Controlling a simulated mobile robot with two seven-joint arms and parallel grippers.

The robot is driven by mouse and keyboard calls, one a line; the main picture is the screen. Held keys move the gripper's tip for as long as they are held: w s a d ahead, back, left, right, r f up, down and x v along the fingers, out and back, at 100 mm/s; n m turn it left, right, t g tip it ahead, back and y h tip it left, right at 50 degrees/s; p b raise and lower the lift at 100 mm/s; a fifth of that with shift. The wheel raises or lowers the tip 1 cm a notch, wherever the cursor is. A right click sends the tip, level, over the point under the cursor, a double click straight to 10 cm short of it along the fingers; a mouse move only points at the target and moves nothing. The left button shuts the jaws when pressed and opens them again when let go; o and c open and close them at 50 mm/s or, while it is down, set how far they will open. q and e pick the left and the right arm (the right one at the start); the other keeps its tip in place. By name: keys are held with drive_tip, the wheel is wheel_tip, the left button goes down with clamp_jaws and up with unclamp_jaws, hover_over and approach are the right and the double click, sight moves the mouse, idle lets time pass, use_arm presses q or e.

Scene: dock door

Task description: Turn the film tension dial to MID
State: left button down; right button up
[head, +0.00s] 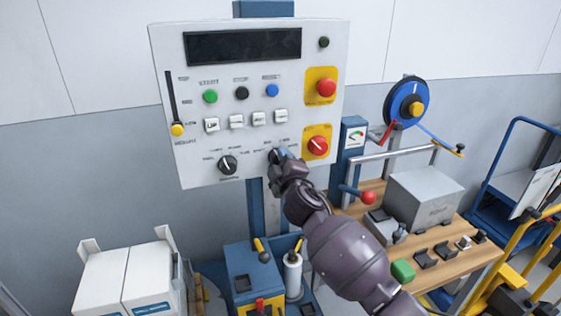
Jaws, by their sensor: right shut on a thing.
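The white control panel (260,60) stands upright in the middle of the head view. Two black dials sit along its lower edge. The left dial (228,165) is uncovered, with small labels around it that are too small to read surely. The right dial (274,156) is mostly hidden behind my right gripper (281,160), which is shut on it. I cannot read this dial's name or where its pointer stands. My right arm reaches up to it from the lower right. My left gripper is not in view.
Close to the gripper is a red rotary switch (317,147) on a yellow plate, below a red emergency button (326,88). White push keys (259,118) sit above the dials. A wooden bench (450,255) with a grey box (425,196) stands right. White cartons (127,280) stand lower left.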

idle(0.3)
drive_tip(key=o, duration=0.9)
drive_tip(key=shift+s, duration=0.1)
drive_tip(key=v, duration=1)
drive_tip(key=shift+s+d, duration=0.1)
drive_tip(key=shift+s, duration=0.2)
drive_tip(key=shift+r, duration=0.1)
